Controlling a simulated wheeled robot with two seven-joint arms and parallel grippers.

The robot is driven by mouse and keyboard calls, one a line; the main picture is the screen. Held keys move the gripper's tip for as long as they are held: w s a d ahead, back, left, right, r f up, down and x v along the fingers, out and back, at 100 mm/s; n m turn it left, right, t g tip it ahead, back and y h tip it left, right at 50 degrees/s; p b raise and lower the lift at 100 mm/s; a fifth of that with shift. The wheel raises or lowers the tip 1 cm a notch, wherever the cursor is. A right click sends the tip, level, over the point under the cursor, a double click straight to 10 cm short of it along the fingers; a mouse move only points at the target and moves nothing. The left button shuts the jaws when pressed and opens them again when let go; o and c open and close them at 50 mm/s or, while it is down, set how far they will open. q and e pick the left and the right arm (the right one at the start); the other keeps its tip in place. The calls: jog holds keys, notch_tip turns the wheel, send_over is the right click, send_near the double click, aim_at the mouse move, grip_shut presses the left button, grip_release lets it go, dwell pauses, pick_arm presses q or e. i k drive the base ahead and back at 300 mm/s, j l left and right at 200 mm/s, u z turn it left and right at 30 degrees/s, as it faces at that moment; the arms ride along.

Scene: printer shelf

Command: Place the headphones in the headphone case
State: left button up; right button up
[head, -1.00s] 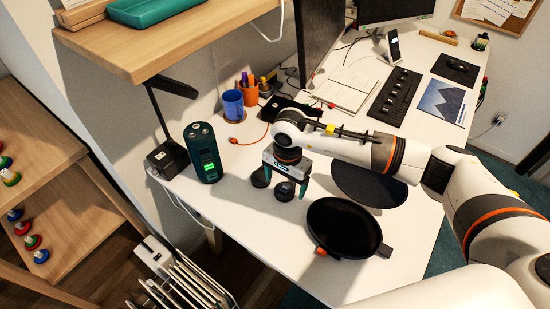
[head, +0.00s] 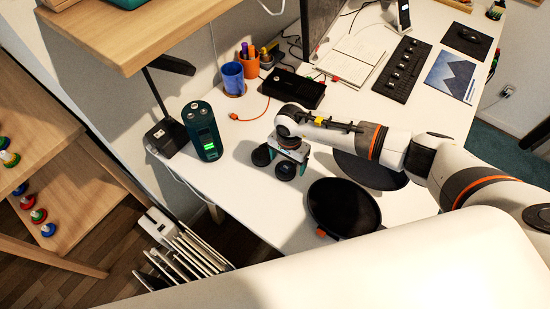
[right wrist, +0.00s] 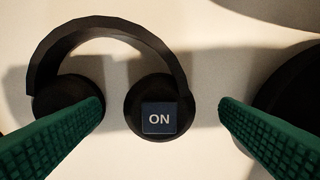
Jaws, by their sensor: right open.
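The black headphones (head: 285,171) lie on the white desk. In the right wrist view their headband (right wrist: 110,27) arches at the top left, and the right-hand ear cup (right wrist: 160,112) bears a dark "ON" label. My right gripper (head: 290,160) is over the headphones, fingers pointing down. In the right wrist view its green fingers (right wrist: 160,105) are wide apart with that ear cup between them; the left finger overlaps the other ear cup. Contact cannot be told. The round black headphone case (head: 343,207) sits right of the headphones, with an orange tab. My left gripper is out of view.
A dark flat oval (head: 370,170) lies behind the case, partly under my arm. A dark green cylinder (head: 205,133) with a lit display stands left of the headphones. A black box (head: 293,88), blue cup (head: 233,78) and orange cup (head: 249,64) are behind. Bare desk surrounds the headphones.

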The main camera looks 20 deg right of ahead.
aim_at(343, 210)
jog(key=k+l, duration=0.75)
